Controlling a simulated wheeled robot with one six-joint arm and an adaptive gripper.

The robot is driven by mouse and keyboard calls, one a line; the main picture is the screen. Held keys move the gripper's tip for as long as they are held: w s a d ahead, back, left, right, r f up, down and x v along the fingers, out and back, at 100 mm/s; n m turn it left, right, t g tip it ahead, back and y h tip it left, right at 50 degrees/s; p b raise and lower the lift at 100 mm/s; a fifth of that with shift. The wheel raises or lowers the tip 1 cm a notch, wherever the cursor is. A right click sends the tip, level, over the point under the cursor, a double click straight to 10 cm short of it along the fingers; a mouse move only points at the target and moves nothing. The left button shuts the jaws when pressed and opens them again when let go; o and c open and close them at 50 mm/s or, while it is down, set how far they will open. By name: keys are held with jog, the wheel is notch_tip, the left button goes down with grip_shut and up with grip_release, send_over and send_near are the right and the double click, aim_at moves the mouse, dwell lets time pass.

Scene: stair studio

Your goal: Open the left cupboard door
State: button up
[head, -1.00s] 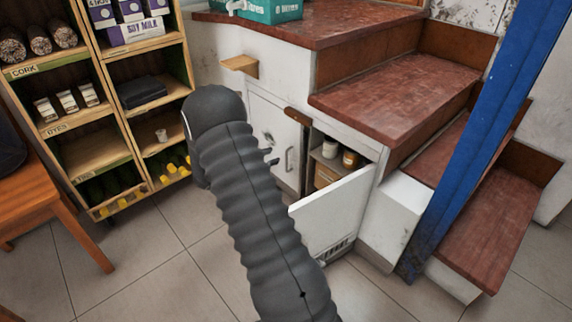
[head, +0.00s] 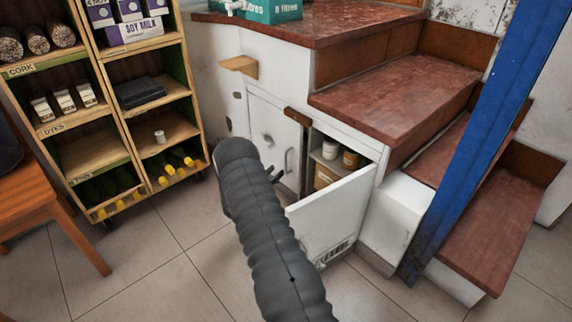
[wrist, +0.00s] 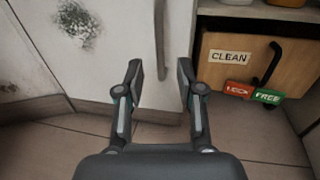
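The left cupboard door (head: 262,125) is white and looks shut, with a vertical bar handle (head: 289,160) near its right edge. In the wrist view the door (wrist: 105,50) fills the upper left, and its handle (wrist: 159,38) runs down between my fingertips. My gripper (wrist: 160,72) is open, with one finger on each side of the handle's lower part. I cannot tell whether either finger touches it. In the head view my gripper (head: 275,175) is small and partly hidden by my arm, low in front of the door.
The right cupboard door (head: 335,208) stands open beside my gripper. Inside are jars (head: 350,158) and a wooden box (wrist: 235,62) labelled CLEAN with a dark handle. Steps (head: 400,92) rise at right, shelves (head: 120,100) stand at left. Tiled floor (head: 150,265) is clear.

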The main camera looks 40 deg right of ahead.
aim_at(286, 171)
jog(key=x, duration=0.7)
jog(key=shift+w+d, duration=0.1)
jog(key=shift+d, duration=0.3)
grip_shut()
